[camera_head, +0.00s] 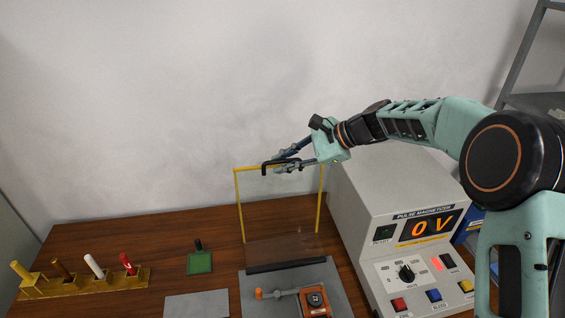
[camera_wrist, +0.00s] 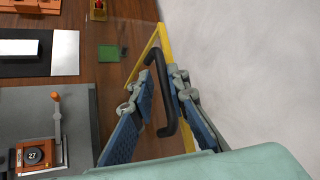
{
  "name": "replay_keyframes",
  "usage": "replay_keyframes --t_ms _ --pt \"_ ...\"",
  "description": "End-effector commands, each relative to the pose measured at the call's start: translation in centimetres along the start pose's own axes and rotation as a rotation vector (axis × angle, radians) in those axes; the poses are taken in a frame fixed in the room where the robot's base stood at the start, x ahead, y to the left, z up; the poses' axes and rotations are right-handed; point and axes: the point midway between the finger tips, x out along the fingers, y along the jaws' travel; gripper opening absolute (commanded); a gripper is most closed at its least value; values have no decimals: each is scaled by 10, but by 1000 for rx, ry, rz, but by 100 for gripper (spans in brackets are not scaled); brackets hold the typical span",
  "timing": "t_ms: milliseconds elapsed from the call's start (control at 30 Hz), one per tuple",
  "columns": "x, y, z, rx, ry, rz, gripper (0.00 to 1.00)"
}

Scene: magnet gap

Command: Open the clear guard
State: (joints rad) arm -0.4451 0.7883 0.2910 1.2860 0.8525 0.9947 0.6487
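The clear guard (camera_head: 280,215) is a see-through panel with a yellow frame, standing raised behind the grey fixture plate in the head view. A black bar handle (camera_head: 268,165) sits at its top edge. My gripper (camera_head: 284,160) is at this handle, reaching in from the right. In the wrist view, the handle (camera_wrist: 160,95) lies between the two blue-padded fingers of my gripper (camera_wrist: 158,85). The fingers are spread, with a visible gap around the bar. Whether either finger touches it is hard to tell. The guard's yellow edge (camera_wrist: 144,55) shows beside the fingers.
The pulse magnetizer (camera_head: 400,215), reading 0 V, stands right of the guard, under my arm. An orange block with a lever (camera_head: 315,300) is on the grey plate (camera_head: 250,285). A rack of coloured pegs (camera_head: 85,278) and a green pad (camera_head: 199,263) stand left.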

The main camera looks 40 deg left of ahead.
Motion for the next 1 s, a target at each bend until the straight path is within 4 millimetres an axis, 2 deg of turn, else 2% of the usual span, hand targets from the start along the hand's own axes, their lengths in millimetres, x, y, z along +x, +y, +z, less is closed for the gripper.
replay_keyframes --t_ms 233,367,800,1000 --pt "0 1 1 -1 -2 2 15" --pt "-9 0 0 -1 -1 0 15" --pt "-96 0 0 0 1 -1 15" --pt "-117 0 0 0 0 -1 15"
